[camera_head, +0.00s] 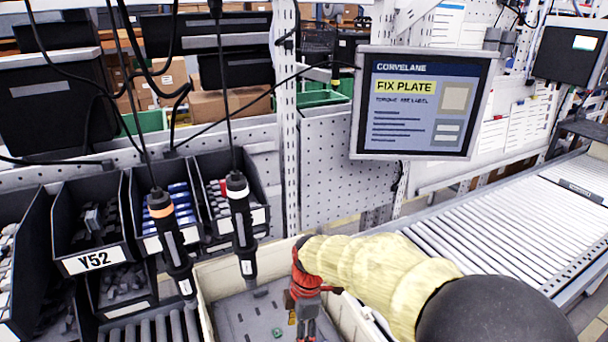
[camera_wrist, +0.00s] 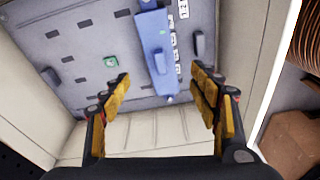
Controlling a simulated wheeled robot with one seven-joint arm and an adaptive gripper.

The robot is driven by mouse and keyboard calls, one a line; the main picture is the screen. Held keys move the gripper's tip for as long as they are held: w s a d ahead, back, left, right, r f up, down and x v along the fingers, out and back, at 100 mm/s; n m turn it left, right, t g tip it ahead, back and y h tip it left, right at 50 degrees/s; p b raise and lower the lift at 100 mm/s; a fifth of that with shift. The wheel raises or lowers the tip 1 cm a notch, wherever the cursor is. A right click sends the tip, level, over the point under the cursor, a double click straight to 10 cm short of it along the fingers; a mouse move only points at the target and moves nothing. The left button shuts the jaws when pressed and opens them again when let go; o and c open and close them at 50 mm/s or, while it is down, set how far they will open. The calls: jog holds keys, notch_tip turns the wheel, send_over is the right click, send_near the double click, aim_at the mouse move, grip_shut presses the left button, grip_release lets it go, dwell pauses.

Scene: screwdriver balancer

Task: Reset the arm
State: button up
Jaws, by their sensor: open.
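My gripper (camera_wrist: 160,92) is open and empty in the wrist view, with its yellow-padded fingers spread wide. It points down into a cream-walled bin with a grey slotted plate (camera_wrist: 100,40) at the bottom. A blue block-like part (camera_wrist: 154,45) lies on the plate beyond and between the fingertips; the fingers are apart from it. A small green part (camera_wrist: 110,62) lies to its left. In the head view my arm, in a pale yellow cover, reaches from the lower right, and my gripper (camera_head: 305,333) is cut off by the lower edge.
Two hanging screwdrivers, one with an orange ring (camera_head: 172,240) and one with a white ring (camera_head: 242,225), hang left of my arm. Black parts bins (camera_head: 95,262) stand behind them. A monitor (camera_head: 420,103) reads "FIX PLATE". A roller conveyor (camera_head: 500,230) runs at the right.

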jog(key=s+m, duration=0.1)
jog(key=m, duration=0.1)
jog(key=s+d+f+m, duration=0.1)
jog(key=m, duration=0.1)
jog(key=shift+s+d+f, duration=0.1)
jog(key=shift+s+d, duration=0.05)
jog(key=shift+d, duration=0.05)
jog(key=s+d+r+m+t, duration=0.3)
jog(key=s+d+r+m, duration=0.5)
jog(key=d+r, duration=0.1)
jog(key=s+d+r+m+t+h, duration=0.1)
jog(key=s+d+r+m+t, duration=0.2)
jog(key=s+d+r+m, duration=0.4)
jog(key=d+r+m, duration=0.2)
jog(key=d+r, duration=0.1)
jog(key=r, duration=0.2)
jog(key=shift+s+d+h, duration=0.3)
jog(key=shift+s, duration=0.1)
